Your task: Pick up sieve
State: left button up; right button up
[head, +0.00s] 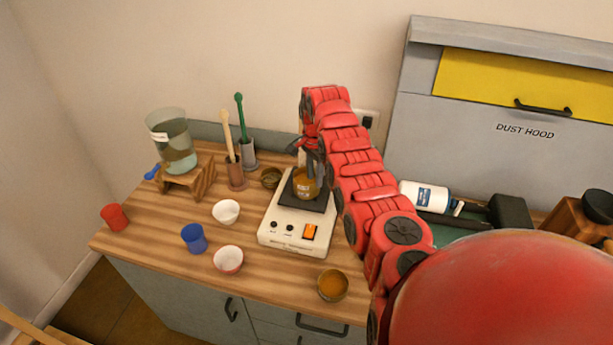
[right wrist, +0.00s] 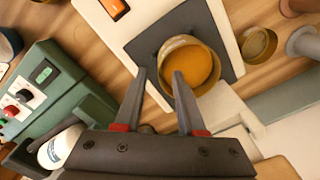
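A round brass vessel (head: 306,186) with a small label stands on the black plate of a white device and looks like the sieve. The right wrist view shows it from above (right wrist: 190,65) with orange powder inside; no mesh shows. My right gripper (head: 314,160) is above and close beside it, reaching down. In the right wrist view its two fingers (right wrist: 159,77) are apart, one tip left of the vessel and the other overlapping its near rim. Nothing is clearly held, and I cannot tell whether the fingers touch it. My left gripper is not in view.
The white device (head: 284,231) has an orange switch. A small brass cup (head: 270,178), pestle holders, white bowls (head: 226,211), blue (head: 194,238) and red (head: 115,217) cups stand left. An orange-filled bowl (head: 332,285) sits near the front edge. A white bottle (head: 424,196) lies right.

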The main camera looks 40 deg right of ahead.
notch_tip(320, 180, down, 2)
jog(key=shift+f, duration=0.1)
grip_shut()
dwell(1.4)
